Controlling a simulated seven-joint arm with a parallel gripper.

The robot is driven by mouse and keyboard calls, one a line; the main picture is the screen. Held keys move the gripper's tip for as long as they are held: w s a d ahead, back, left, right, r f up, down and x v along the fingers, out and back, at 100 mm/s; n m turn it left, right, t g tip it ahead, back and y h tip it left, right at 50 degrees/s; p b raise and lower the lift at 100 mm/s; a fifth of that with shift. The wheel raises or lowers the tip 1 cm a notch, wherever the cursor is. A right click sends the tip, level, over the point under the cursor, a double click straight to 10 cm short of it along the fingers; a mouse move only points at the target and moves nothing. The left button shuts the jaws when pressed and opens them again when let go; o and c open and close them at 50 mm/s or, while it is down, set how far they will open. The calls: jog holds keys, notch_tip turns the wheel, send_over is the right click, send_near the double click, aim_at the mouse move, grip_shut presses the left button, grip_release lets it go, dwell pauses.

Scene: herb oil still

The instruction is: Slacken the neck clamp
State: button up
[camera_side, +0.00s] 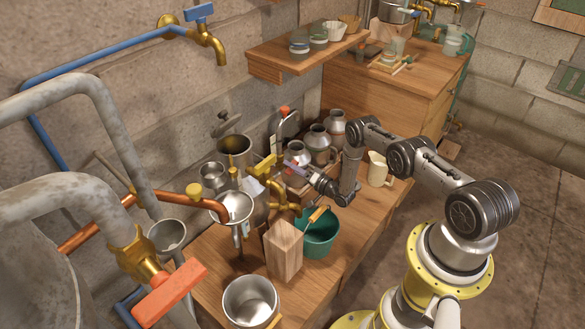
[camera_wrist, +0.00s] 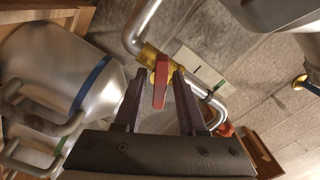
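In the wrist view a red lever (camera_wrist: 160,88) stands on a brass fitting (camera_wrist: 148,56) joined to a grey pipe. The dark fingers of my gripper (camera_wrist: 160,73) are apart on either side of this lever in the picture, with a gap on both sides. I cannot tell how far beyond the fingertips it lies. In the side view my gripper (camera_side: 292,163) is low over the bench, near a yellow brass piece (camera_side: 266,166) and the metal cans (camera_side: 298,151). I cannot single out the neck clamp with certainty.
A metal can with a blue band (camera_wrist: 60,60) is close on the left in the wrist view. A green bucket (camera_side: 318,236), a wooden block (camera_side: 284,252) and a steel pot (camera_side: 250,300) crowd the bench. A large orange-red handle (camera_side: 170,293) is in the foreground.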

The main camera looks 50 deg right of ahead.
grip_shut()
jog(key=shift+n, duration=1.5)
jog(key=shift+o, duration=1.1)
grip_release()
